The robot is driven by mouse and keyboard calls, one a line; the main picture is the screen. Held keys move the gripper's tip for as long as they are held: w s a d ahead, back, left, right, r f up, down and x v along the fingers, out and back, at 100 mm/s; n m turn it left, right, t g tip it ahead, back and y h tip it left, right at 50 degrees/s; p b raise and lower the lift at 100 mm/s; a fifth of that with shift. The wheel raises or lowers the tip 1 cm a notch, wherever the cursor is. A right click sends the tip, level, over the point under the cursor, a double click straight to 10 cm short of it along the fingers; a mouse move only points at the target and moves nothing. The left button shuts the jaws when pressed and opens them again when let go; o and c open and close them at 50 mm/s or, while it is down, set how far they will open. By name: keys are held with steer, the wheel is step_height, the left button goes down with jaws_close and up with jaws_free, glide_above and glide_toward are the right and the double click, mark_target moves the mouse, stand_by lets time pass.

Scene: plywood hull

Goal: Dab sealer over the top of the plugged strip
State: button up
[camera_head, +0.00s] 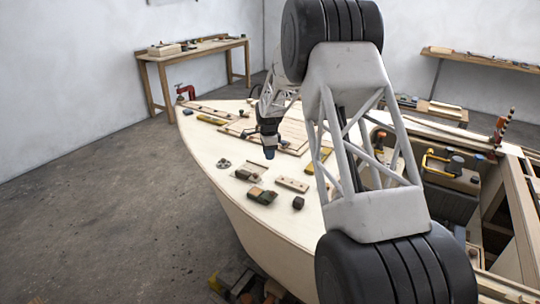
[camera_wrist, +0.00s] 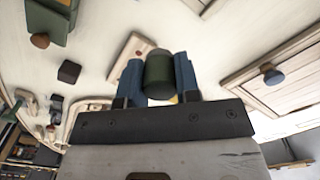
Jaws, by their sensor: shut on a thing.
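My gripper (camera_head: 268,152) points down over the pale plywood deck (camera_head: 226,178). In the wrist view its two blue fingers (camera_wrist: 158,80) are shut on a dark green cylinder (camera_wrist: 158,72), which I take to be the sealer dabber. The cylinder's far end is hidden. A short pale wooden strip (camera_head: 292,185) with small dark spots lies on the deck, right of and nearer than my gripper. A wooden strip also shows in the wrist view (camera_wrist: 122,58), partly hidden behind the fingers. I cannot tell whether the cylinder touches anything, or whether sealer is on the strip.
A dark block (camera_head: 298,203) and a green-brown block (camera_head: 262,196) lie near the strip. A metal fitting (camera_head: 223,164) lies to the left. A panelled hatch (camera_head: 290,132) is behind my gripper. A red clamp (camera_head: 185,92) stands at the far deck edge. Open compartments lie right.

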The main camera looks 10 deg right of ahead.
glide_toward(256, 191)
stand_by(0.3)
steer(key=shift+f, duration=0.2)
steer(key=shift+f, duration=2.85)
steer(key=shift+f, duration=0.65)
stand_by(1.2)
steer(key=shift+r, duration=3.6)
steer(key=shift+w, duration=0.1)
